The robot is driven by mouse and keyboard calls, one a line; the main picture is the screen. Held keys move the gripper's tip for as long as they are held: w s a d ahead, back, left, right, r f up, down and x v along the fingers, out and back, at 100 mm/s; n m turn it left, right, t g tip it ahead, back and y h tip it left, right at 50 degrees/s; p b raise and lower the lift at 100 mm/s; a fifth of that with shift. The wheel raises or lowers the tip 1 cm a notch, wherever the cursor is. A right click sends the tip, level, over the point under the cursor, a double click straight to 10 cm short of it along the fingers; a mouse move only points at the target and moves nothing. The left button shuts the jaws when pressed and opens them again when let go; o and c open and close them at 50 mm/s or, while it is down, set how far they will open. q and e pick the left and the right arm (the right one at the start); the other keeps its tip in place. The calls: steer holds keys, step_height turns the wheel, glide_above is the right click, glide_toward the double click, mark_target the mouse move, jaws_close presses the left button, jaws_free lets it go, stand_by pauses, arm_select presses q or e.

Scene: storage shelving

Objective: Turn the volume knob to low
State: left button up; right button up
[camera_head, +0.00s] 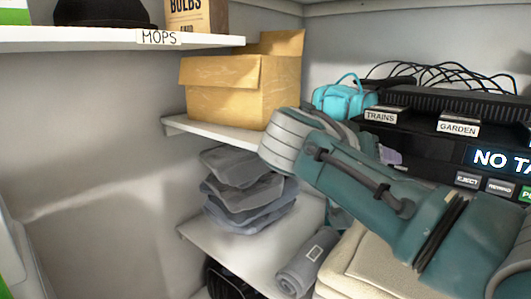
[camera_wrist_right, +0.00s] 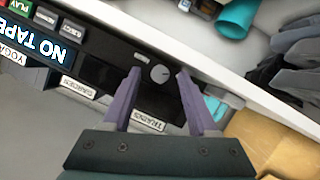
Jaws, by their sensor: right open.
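The round grey volume knob (camera_wrist_right: 160,74) is on the front of a black tape player (camera_wrist_right: 98,73) in the right wrist view. A thin line shows on its face, but I cannot tell its setting. My right gripper (camera_wrist_right: 158,71) is open, its two purple fingers on either side of the knob with gaps; contact is not visible. In the head view, my teal right arm hides the knob and most of the gripper. Only a bit of purple finger (camera_head: 390,155) shows. The player (camera_head: 440,152) shows "NO TA" on its display (camera_head: 497,160). My left gripper is not in view.
Tapes marked TRAINS (camera_head: 382,116) and GARDEN (camera_head: 458,126) lie on top of the player. A turquoise bag (camera_head: 343,98) and cardboard box (camera_head: 235,90) stand to its left. Folded grey cloths (camera_head: 245,190) lie on the shelf below. Black cables (camera_head: 440,75) lie behind.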

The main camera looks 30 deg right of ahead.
arm_select(q)
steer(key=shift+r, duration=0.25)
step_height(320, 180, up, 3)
steer(key=p, duration=0.3)
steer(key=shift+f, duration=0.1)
arm_select(e)
steer(key=v, duration=1)
